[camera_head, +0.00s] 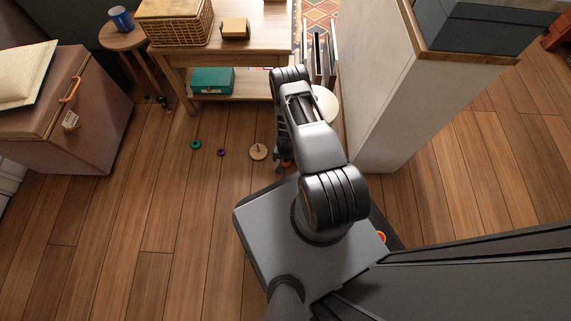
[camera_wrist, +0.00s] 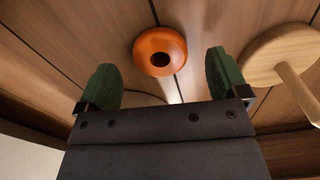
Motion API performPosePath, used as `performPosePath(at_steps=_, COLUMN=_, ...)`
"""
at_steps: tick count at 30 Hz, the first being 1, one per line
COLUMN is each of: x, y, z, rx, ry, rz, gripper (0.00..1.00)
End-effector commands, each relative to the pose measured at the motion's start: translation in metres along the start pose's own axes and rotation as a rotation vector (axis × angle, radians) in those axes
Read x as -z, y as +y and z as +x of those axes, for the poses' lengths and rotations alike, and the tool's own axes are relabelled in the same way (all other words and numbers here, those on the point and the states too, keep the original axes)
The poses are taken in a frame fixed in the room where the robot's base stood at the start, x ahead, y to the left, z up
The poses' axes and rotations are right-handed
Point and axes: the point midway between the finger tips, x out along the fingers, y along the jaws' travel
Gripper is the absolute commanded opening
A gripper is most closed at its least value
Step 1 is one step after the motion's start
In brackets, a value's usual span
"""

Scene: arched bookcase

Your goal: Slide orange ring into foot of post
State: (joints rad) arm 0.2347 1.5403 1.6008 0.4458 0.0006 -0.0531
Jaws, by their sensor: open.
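The orange ring (camera_wrist: 160,50) lies on the wooden floor, ahead of and between the fingers of my gripper (camera_wrist: 163,80) in the wrist view. My gripper is open and empty, with green finger pads. The ring seems apart from both fingers. The post (camera_wrist: 297,93) rises from a round wooden base (camera_wrist: 268,58) on the floor, right of the right finger. The post runs off the picture's right edge there. The round base also shows in the head view (camera_head: 258,152), just left of my arm. In the head view a sliver of orange (camera_head: 287,164) shows beside my gripper, mostly hidden by it.
A teal ring (camera_head: 196,144) and a purple ring (camera_head: 221,152) lie on the floor left of the base. A wooden table (camera_head: 225,55) with a low shelf stands behind. A pale cabinet (camera_head: 385,85) stands at right. The floor at left front is clear.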

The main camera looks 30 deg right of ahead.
Motion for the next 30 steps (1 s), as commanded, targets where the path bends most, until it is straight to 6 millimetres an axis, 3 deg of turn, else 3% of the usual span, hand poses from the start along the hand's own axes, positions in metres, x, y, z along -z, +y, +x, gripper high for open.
performPosePath(at_steps=1, x=0.0, y=0.0, z=0.013, rx=0.0, ry=0.0, rz=0.0, gripper=0.93)
performPosePath(at_steps=3, x=0.0, y=0.0, z=0.022, rx=0.0, ry=0.0, rz=0.0, gripper=0.93)
performPosePath(at_steps=13, x=0.0, y=0.0, z=0.024, rx=0.001, ry=0.0, rz=-0.001, gripper=0.92)
performPosePath(at_steps=30, x=0.0, y=0.0, z=0.024, rx=0.001, ry=0.0, rz=-0.001, gripper=0.4)
